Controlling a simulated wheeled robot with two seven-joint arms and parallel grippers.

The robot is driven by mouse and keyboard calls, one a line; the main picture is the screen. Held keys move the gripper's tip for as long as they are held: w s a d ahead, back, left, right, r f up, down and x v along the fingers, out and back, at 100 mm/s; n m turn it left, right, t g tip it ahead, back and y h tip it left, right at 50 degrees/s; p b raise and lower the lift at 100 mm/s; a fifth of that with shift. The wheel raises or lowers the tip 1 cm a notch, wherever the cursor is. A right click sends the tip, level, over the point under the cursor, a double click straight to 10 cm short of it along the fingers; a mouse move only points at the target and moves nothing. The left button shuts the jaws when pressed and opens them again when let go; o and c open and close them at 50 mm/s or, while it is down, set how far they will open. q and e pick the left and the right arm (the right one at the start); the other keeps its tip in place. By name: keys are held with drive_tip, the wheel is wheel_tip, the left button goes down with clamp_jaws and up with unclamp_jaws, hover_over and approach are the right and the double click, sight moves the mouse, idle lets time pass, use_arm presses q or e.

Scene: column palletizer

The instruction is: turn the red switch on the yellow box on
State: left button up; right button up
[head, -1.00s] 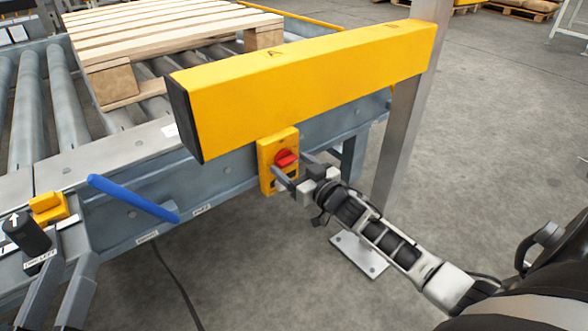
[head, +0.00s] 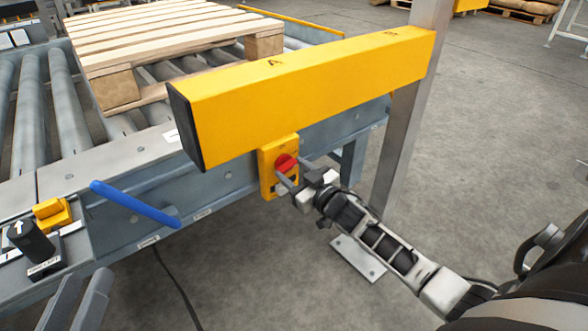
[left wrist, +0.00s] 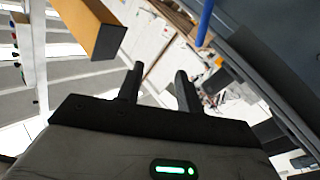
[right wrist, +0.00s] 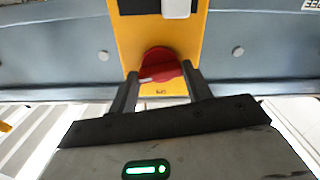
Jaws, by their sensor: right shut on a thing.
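The yellow box (head: 266,187) is fixed to the side of the conveyor frame, under the yellow beam. Its round red switch (head: 285,163) faces out. My right gripper (head: 297,173) is at the switch, with one finger on each side of the knob. In the right wrist view the red switch (right wrist: 160,64) sits at the fingertips, a white mark on its left part, and the yellow box (right wrist: 190,45) is behind it. My left gripper (head: 80,298) is low at the left, away from the box. In the left wrist view its fingers (left wrist: 158,75) are apart and empty.
A long yellow beam (head: 300,92) on a grey post (head: 405,130) hangs just above the box. A blue lever (head: 132,204) sticks out left of it. A black knob (head: 32,240) and a wooden pallet (head: 165,40) are on the conveyor.

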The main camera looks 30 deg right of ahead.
drive_tip(key=shift+n, duration=0.4)
drive_tip(key=shift+n+p, duration=0.3)
drive_tip(key=shift+n, duration=0.2)
drive_tip(key=n, duration=0.2)
drive_tip(key=shift+n+p, duration=0.3)
drive_tip(key=n, duration=0.3)
drive_tip(key=shift+n, duration=0.4)
drive_tip(key=n, duration=0.5)
use_arm(q)
drive_tip(key=shift+s+d+f+n+g+b, duration=0.15)
drive_tip(key=shift+s+f+n+g+b, duration=0.25)
drive_tip(key=shift+f+n+g, duration=0.3)
use_arm(e)
drive_tip(key=shift+n, duration=1.3)
use_arm(q)
drive_tip(key=shift+f, duration=0.1)
